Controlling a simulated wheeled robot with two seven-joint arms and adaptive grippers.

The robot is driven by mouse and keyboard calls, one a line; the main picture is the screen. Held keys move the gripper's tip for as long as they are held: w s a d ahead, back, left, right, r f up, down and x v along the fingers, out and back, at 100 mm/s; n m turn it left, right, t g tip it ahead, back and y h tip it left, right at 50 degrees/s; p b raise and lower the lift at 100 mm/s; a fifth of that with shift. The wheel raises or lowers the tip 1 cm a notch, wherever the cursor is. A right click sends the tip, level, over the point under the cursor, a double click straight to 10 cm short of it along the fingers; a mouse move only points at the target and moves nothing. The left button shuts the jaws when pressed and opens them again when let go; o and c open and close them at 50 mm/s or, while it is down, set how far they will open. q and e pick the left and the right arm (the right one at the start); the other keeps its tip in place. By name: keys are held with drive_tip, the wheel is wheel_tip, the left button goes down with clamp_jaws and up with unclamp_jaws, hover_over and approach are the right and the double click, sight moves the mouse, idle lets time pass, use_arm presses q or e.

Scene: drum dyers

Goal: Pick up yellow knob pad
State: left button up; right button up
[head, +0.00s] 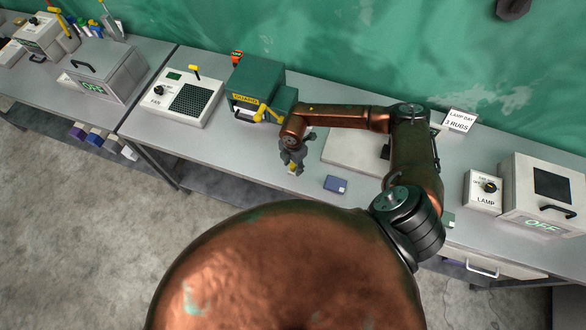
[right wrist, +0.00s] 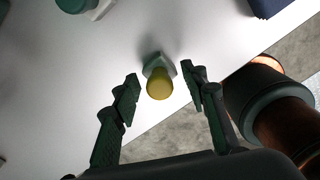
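The yellow knob pad (right wrist: 159,86) stands on the grey bench top in the right wrist view, a round yellow knob on a pale block. A bit of its yellow shows in the head view (head: 292,169), mostly hidden by my right gripper. My right gripper (right wrist: 161,80) is open, with one finger on each side of the knob in the picture. Gaps show between the knob and both fingers. I cannot tell whether the fingertips are down at knob height. In the head view my right gripper (head: 293,165) points down at the bench's front part. My left gripper is not in view.
A dark blue block (head: 336,184) lies on the bench (head: 235,142) to the right of the gripper. A green machine (head: 255,82) with a yellow lever stands behind, and a white fan box (head: 185,99) to the left. A lamp box (head: 483,190) stands farther right.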

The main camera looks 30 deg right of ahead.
clamp_jaws()
drive_tip(key=shift+r, duration=0.15)
idle(0.4)
